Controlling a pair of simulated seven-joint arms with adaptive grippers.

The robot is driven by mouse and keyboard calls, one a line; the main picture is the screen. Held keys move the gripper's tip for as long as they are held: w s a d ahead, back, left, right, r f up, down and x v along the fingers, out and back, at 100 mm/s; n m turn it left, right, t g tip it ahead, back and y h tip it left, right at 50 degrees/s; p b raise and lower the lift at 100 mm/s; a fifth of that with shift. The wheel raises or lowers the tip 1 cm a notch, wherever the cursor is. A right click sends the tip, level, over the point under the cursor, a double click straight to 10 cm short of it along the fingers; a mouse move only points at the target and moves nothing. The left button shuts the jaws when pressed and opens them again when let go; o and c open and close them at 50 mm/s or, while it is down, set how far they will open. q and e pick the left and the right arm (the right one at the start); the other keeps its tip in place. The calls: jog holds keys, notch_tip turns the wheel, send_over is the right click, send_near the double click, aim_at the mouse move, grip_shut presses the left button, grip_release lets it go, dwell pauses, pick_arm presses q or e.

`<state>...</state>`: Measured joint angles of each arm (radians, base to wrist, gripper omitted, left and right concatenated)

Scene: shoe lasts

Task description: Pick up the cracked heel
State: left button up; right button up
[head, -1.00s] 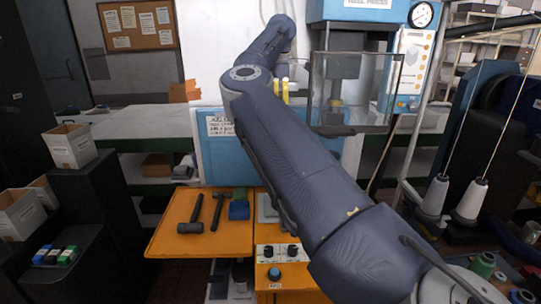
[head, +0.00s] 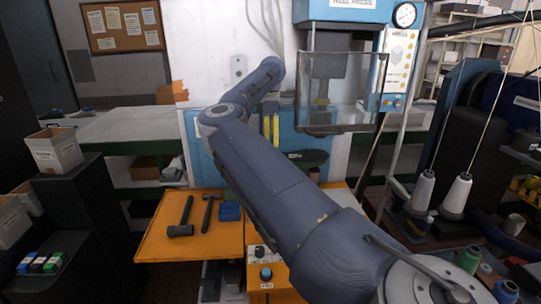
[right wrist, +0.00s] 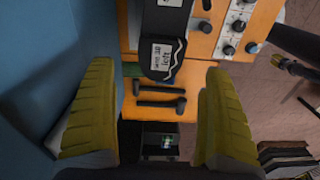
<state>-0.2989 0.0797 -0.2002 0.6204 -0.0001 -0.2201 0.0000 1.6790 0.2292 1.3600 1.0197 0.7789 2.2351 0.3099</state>
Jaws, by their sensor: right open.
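A dark, rounded piece (right wrist: 165,35), which looks like the cracked heel, shows at the top of the right wrist view. It carries a white label ending in "left" and a jagged white line along its lower right edge. A dark oval piece with a small label, probably the same one, shows in the head view (head: 312,160) against the blue panel. My right gripper (head: 270,143) is open and empty, its yellow fingers just left of that piece. In the wrist view the fingers (right wrist: 158,72) stand wide apart, with the piece beyond them and not touching. My left gripper is out of view.
An orange bench (head: 195,245) holds two hammers (head: 182,215) and a blue block (head: 230,211). A press with a clear guard (head: 345,95) stands above the dark piece. The blue panel (right wrist: 45,90) is close on the wrist view's left. Thread cones (head: 456,195) stand right.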

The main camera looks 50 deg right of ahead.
jog(key=shift+s+f, duration=0.1)
jog(key=shift+f, duration=2.75)
jog(key=shift+c, duration=0.3)
jog(key=c, duration=1.2)
jog(key=shift+r, duration=0.15)
